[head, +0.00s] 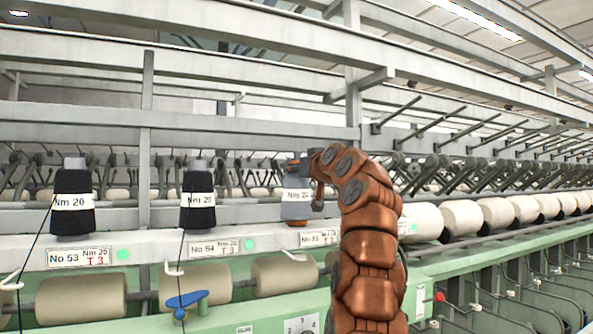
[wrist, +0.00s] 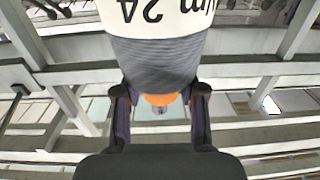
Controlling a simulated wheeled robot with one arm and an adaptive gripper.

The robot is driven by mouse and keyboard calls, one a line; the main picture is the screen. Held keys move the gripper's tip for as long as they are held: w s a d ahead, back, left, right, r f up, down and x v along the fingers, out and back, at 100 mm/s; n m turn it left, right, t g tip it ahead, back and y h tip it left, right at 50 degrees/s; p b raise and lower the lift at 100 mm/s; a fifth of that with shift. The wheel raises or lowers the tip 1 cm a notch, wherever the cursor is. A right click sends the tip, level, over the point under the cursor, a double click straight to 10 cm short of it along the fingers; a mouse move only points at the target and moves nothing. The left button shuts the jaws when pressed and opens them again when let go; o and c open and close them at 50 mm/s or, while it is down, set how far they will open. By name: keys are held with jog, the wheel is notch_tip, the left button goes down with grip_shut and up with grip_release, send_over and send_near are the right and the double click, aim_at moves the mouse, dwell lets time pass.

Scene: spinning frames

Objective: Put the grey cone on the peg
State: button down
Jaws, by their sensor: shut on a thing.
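The grey cone (head: 296,211) has a white label band and is upright in the head view, above the rail at the third position. In the wrist view the grey cone (wrist: 158,62) fills the upper middle. Its label reads "Nm 24" upside down, and its narrow orange end sits between the fingers. My gripper (wrist: 160,98) is shut on this narrow end, one dark finger on each side. In the head view my gripper (head: 299,169) is at the cone's top. The peg is not visible; I cannot tell whether the cone's base touches the rail.
Two black cones (head: 73,203) (head: 198,201) labelled Nm 20 stand to the left on the rail. Position plates (head: 214,247) and green lights run along the rail. Large cream rolls (head: 285,271) lie below. A blue lever (head: 187,301) is at the front left.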

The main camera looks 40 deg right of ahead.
dwell(0.3)
jog(key=c, duration=0.6)
grip_release()
jog(key=shift+f, duration=0.1)
jog(key=shift+s, duration=0.1)
jog(key=shift+s+a+r, duration=0.15)
jog(key=shift+s+r, duration=0.05)
jog(key=shift+s, duration=0.2)
jog(key=shift+s+a+r, duration=0.1)
jog(key=shift+s+r, duration=0.1)
jog(key=shift+s, duration=0.2)
jog(key=shift+s+a+f, duration=0.3)
jog(key=shift+s+f, duration=0.05)
jog(key=shift+s, duration=0.25)
jog(key=shift+v, duration=4.45)
